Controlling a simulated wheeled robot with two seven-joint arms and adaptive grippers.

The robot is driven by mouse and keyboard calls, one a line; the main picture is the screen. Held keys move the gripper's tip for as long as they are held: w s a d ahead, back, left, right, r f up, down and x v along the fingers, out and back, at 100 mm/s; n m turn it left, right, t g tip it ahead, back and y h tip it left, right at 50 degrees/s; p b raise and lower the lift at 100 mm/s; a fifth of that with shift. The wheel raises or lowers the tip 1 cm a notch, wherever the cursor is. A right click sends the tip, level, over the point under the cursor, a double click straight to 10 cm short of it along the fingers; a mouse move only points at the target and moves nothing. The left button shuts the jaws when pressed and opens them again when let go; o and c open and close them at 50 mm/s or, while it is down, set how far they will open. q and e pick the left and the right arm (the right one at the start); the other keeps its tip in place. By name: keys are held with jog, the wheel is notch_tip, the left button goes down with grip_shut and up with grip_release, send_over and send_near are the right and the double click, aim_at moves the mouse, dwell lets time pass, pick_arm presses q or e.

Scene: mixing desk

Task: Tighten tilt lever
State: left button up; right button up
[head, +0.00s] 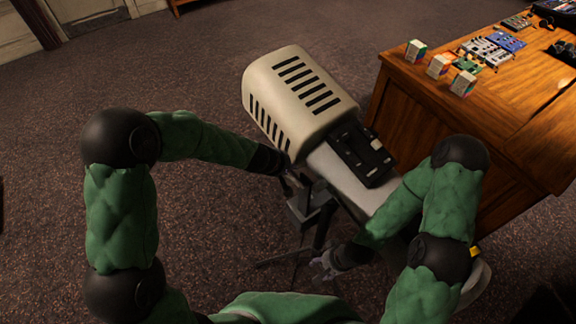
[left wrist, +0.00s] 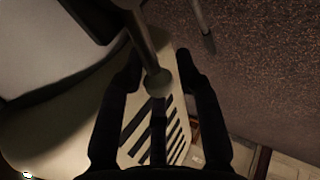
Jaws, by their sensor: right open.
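The tilt lever appears to be the metal rod with a round knob (left wrist: 158,83) at its end in the left wrist view. My left gripper (left wrist: 159,72) is open, with one finger on each side of the knob; I cannot tell whether either finger touches it. In the head view my left gripper (head: 287,183) is at the near side of the chair, below its cream slotted backrest (head: 300,95) and grey seat (head: 333,172). The lever cannot be made out there. My right gripper (head: 322,266) is open and empty, low beside the seat.
A wooden desk (head: 425,105) with small boxes and electronic units stands at the right. In the left wrist view another rod (left wrist: 204,25) shows over the carpet. Carpet (head: 190,80) is clear at the left.

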dwell(0.4)
pick_arm(q)
jog(key=shift+v, duration=1.1)
jog(key=s+a, duration=0.7)
jog(key=s, duration=0.3)
jog(key=shift+a+r, duration=0.2)
jog(key=shift+r, duration=0.1)
dwell(0.5)
